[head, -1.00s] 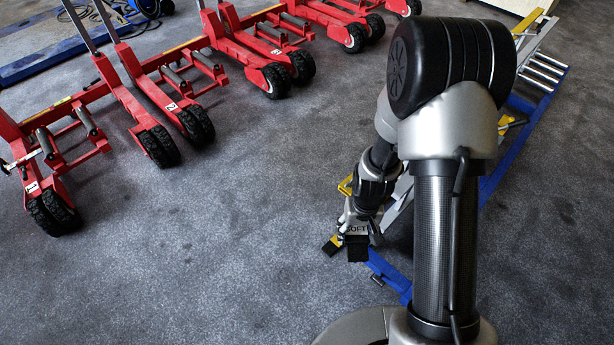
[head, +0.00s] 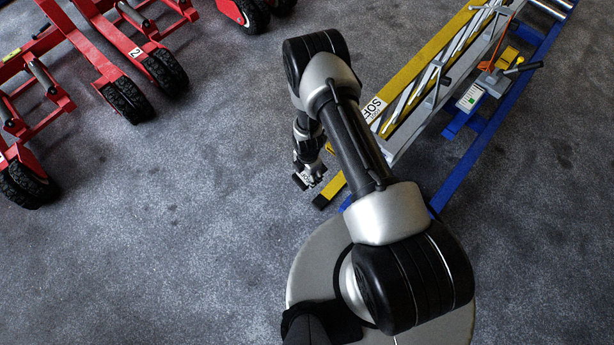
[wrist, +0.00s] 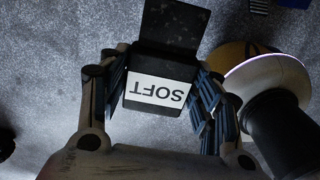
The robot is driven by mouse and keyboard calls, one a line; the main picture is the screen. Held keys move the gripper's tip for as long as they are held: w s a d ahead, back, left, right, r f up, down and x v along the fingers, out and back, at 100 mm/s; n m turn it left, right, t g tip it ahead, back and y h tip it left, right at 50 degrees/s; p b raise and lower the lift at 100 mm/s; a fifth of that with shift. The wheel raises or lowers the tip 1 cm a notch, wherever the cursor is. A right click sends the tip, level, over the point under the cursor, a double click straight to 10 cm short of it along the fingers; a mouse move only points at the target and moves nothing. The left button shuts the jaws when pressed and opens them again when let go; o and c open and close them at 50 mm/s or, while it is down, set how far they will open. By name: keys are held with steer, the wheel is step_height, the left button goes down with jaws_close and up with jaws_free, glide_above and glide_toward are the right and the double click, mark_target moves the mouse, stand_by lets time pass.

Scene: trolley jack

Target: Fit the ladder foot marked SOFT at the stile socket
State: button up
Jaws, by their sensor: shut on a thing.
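My gripper (wrist: 163,85) is shut on the ladder foot (wrist: 170,28), a black block with a white label reading SOFT, upside down in the wrist view. In the head view my gripper (head: 312,176) is small, and the foot shows only as a dark piece at its tip. The ladder's yellow stile (head: 425,62) has a white label, partly hidden by my arm, with SOF legible. The stile's lower end (head: 327,194) is dark-tipped and lies close to the right of my gripper. I cannot make out the socket opening. The foot looks apart from the stile.
The ladder rests along a blue frame (head: 470,165) with a clamp-like handle (head: 520,68) and a green-and-white label. Red wheeled jacks (head: 120,50) stand at upper left. The grey floor (head: 180,240) between them and my arm is clear.

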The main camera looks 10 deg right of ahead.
steer(key=shift+s+a+f+n, duration=0.15)
steer(key=shift+f+n, duration=0.75)
steer(key=shift+f, duration=0.05)
steer(key=shift+b, duration=0.4)
steer(key=shift+w+d+b, duration=0.65)
steer(key=shift+w+d, duration=0.25)
steer(key=shift+d, duration=0.3)
steer(key=shift+w+d+b, duration=0.65)
steer(key=shift+w+d, duration=0.2)
steer(key=shift+d, duration=0.35)
steer(key=shift+b, duration=0.55)
steer(key=shift+w+d+b, duration=0.7)
steer(key=shift+w+d, duration=0.15)
steer(key=shift+d, duration=0.3)
steer(key=shift+w+d+b, duration=0.7)
steer(key=shift+w+d, duration=0.1)
steer(key=shift+d, duration=0.35)
steer(key=o, duration=1.2)
